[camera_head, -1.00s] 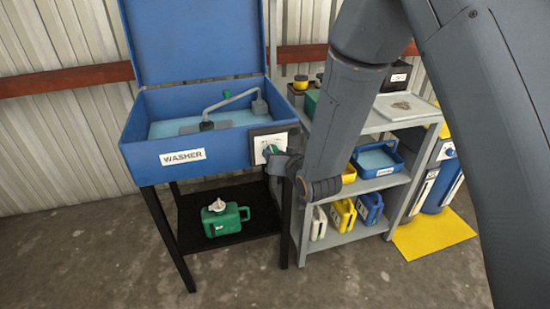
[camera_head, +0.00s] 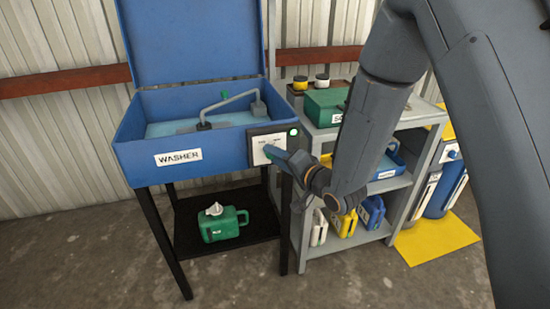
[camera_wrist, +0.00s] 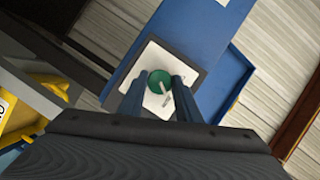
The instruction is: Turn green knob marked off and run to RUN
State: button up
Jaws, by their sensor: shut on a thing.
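The green knob (camera_wrist: 158,77) sits on a white plate (camera_wrist: 151,56) with a dark frame, on the front of the blue washer (camera_head: 225,150). In the wrist view a pale pointer on the knob points down and slightly right, towards a small label too small to read. My gripper (camera_wrist: 160,84) has its two fingers on either side of the knob, shut on it. In the head view my gripper (camera_head: 272,153) is at the plate and largely hides the knob. A green light (camera_head: 293,132) glows at the panel's upper right.
The washer's lid (camera_head: 190,45) stands open. A green jug (camera_head: 224,226) is on the black shelf below. A grey shelf unit (camera_head: 411,188) with a green box (camera_head: 325,106), a blue tray and several jugs stands close right, partly behind my arm. A yellow mat (camera_head: 438,237) lies beyond.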

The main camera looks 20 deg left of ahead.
jog(key=shift+m, duration=0.4)
dwell(0.3)
jog(key=o, duration=1.1)
jog(key=shift+c, duration=0.2)
jog(key=v, duration=0.8)
jog(key=shift+f+b, duration=0.2)
jog(key=shift+b, duration=0.2)
